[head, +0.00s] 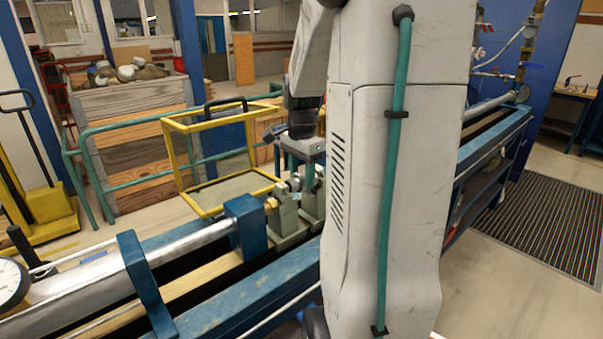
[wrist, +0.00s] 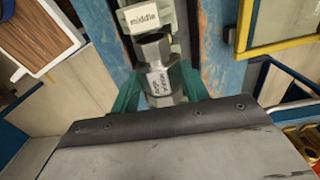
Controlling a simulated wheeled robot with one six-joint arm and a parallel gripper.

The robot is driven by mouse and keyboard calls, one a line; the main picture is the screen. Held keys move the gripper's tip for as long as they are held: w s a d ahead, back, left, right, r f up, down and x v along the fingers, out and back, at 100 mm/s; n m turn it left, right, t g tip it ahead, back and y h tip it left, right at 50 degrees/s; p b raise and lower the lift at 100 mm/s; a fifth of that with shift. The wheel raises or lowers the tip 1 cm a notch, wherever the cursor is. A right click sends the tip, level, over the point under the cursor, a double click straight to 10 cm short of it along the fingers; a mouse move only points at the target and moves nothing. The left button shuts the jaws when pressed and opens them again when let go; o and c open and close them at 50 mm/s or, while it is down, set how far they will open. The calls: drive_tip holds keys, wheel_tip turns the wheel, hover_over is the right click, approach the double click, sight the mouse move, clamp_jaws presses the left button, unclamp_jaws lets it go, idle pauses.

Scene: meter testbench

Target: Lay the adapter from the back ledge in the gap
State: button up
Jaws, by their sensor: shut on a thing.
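My gripper (wrist: 160,90) has its two teal fingers on either side of a silver, hex-sided metal adapter (wrist: 157,68) and is shut on it. The adapter carries a small pale label whose print I cannot read surely. Beyond it in the wrist view is a pale block (wrist: 150,38) with a tag reading "middle". I cannot tell whether the adapter touches this block. In the head view my gripper (head: 308,178) is low over the blue bench, by grey-green supports (head: 285,215), and partly hidden by my arm. The gap and the back ledge cannot be made out clearly.
The blue bench (head: 270,295) runs diagonally across the head view, with a large silver pipe (head: 185,245) and a blue clamp block (head: 246,226) left of my gripper. A yellow-framed guard (head: 167,165) stands behind. A dial gauge (head: 10,280) is at far left.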

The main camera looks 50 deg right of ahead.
sight(302, 184)
drive_tip(key=shift+f, duration=0.1)
idle(0.3)
drive_tip(key=shift+f, duration=1.3)
drive_tip(key=shift+f, duration=0.35)
drive_tip(key=o, duration=1.3)
drive_tip(key=shift+r, duration=0.15)
drive_tip(key=shift+r, duration=4.4)
